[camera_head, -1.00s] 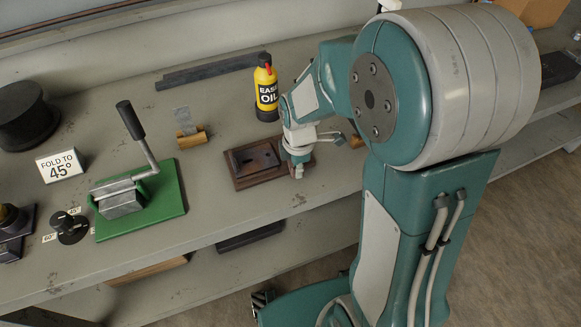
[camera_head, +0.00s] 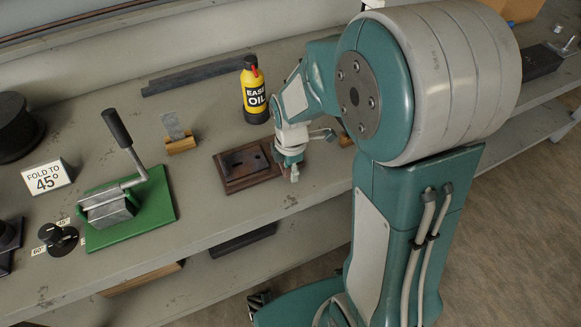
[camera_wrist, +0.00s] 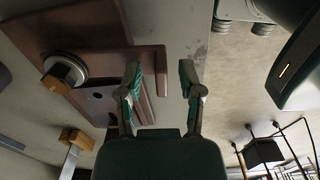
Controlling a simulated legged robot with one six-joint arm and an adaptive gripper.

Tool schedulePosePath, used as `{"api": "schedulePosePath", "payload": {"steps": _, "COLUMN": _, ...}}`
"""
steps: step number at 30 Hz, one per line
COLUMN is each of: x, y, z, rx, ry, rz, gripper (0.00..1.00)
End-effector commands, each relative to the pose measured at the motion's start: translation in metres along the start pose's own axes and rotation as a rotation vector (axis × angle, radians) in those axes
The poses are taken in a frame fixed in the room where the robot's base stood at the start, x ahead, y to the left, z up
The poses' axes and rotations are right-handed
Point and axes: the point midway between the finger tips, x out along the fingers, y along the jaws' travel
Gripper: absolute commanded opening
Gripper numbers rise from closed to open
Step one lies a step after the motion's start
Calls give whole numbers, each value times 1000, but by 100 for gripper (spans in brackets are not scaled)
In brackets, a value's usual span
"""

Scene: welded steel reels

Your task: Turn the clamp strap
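A dark brown wooden base (camera_head: 232,185) lies on the bench with a dark plate (camera_head: 240,161) on top. The base also shows in the wrist view (camera_wrist: 135,58), with dark holed metal and a round pale-rimmed knob (camera_wrist: 64,72). I cannot tell for sure which part is the clamp strap. A thin grey metal strip (camera_head: 172,124) stands tilted in a small wooden holder (camera_head: 181,146), left of and behind the base. My gripper (camera_wrist: 160,80) is open and empty, its fingers pointing past the base's edge. In the head view my gripper (camera_head: 293,172) is at the base's right end.
A yellow oil bottle (camera_head: 256,92) stands behind the base. To the left are a green-based lever bender (camera_head: 130,210), a "FOLD TO 45°" sign (camera_head: 47,177) and a black dial (camera_head: 58,238). A dark bar (camera_head: 200,76) lies at the back. Bench around the base is mostly clear.

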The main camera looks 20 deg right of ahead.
Motion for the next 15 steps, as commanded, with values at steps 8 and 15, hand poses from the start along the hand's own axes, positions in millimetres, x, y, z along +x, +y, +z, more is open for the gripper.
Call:
{"api": "schedulePosePath", "payload": {"steps": 8, "x": -7, "y": 0, "z": 0, "rx": 1, "ry": 0, "rz": 2, "gripper": 49}}
{"api": "schedulePosePath", "payload": {"steps": 15, "x": -52, "y": 2, "z": 0, "rx": 1, "ry": 0, "rz": 5, "gripper": 49}}
